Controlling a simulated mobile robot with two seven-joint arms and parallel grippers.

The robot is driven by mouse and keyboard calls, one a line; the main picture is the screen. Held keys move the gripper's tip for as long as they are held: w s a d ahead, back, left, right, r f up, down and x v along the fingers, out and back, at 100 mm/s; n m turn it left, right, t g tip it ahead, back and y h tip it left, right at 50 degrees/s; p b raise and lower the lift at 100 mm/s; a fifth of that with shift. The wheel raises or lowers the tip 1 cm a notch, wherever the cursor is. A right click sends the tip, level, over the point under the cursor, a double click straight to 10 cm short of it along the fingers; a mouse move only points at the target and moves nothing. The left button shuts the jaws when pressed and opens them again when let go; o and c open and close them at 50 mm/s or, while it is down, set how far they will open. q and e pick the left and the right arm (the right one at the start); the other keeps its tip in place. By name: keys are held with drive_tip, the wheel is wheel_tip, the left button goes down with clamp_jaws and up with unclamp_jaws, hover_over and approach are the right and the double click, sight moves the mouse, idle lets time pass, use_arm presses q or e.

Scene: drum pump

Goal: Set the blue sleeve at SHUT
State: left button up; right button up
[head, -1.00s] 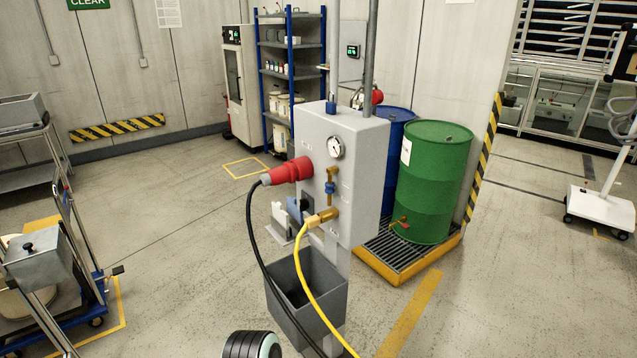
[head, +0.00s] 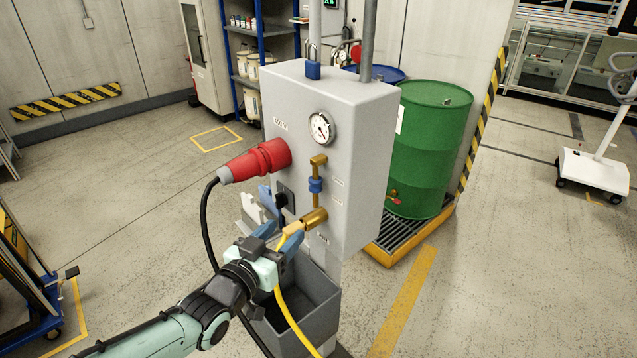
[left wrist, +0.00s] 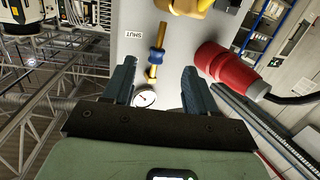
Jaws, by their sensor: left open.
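The blue sleeve (head: 316,185) sits around a thin upright brass pipe on the front of the grey pump box (head: 360,150), between an upper brass elbow and the brass hose fitting (head: 316,217). It also shows in the left wrist view (left wrist: 157,55), just beyond the fingertips and in line with the gap. A SHUT label (left wrist: 134,34) is beside the pipe, nearer the hose fitting than the sleeve is. My left gripper (head: 278,236) is open and empty, lower left of the sleeve in the head view, overlapping the yellow hose end. My right gripper is not in view.
A red plug (head: 258,160) with a black cable sticks out left of the sleeve. A gauge (head: 321,128) is above it. The yellow hose (head: 290,312) hangs over a grey bin (head: 318,300). A green drum (head: 430,145) stands behind.

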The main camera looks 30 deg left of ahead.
sight(312, 185)
use_arm(q)
drive_tip(key=shift+t, duration=0.5)
drive_tip(key=w+r, duration=0.1)
drive_tip(key=w, duration=0.3)
drive_tip(key=w+r+p, duration=0.1)
drive_tip(key=w, duration=0.3)
drive_tip(key=w+r+p, duration=0.1)
drive_tip(key=w, duration=0.3)
drive_tip(key=shift+w+r, duration=0.25)
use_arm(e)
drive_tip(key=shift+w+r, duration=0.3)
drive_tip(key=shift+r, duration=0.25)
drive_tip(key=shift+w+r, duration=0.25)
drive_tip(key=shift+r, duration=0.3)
use_arm(q)
clamp_jaws()
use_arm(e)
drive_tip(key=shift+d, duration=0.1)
